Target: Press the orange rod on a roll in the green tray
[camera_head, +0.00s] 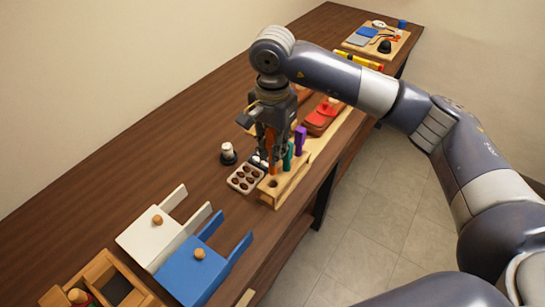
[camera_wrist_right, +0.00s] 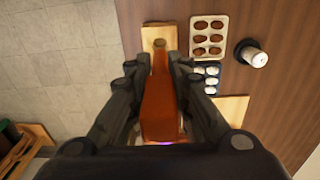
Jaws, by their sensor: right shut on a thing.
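My right gripper (camera_head: 269,138) is shut on the orange rod (camera_head: 272,158), which hangs upright below the fingers. In the right wrist view the orange rod (camera_wrist_right: 160,95) runs between the fingers, its far end in front of the wooden rack (camera_wrist_right: 150,35). I cannot tell whether its tip is clear of the rack (camera_head: 285,190). A pale tray with several brown rolls (camera_head: 245,179) sits beside the rack. A dark tray with white rolls (camera_wrist_right: 207,77) is partly hidden by the gripper. No tray shows clearly as green. My left gripper is out of view.
A teal rod (camera_head: 288,157) and a purple rod (camera_head: 300,140) stand in the rack close by the gripper. A dark-and-white stamp-like piece (camera_head: 228,153) stands left of the trays. White (camera_head: 145,238) and blue (camera_head: 190,272) boards lie nearer.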

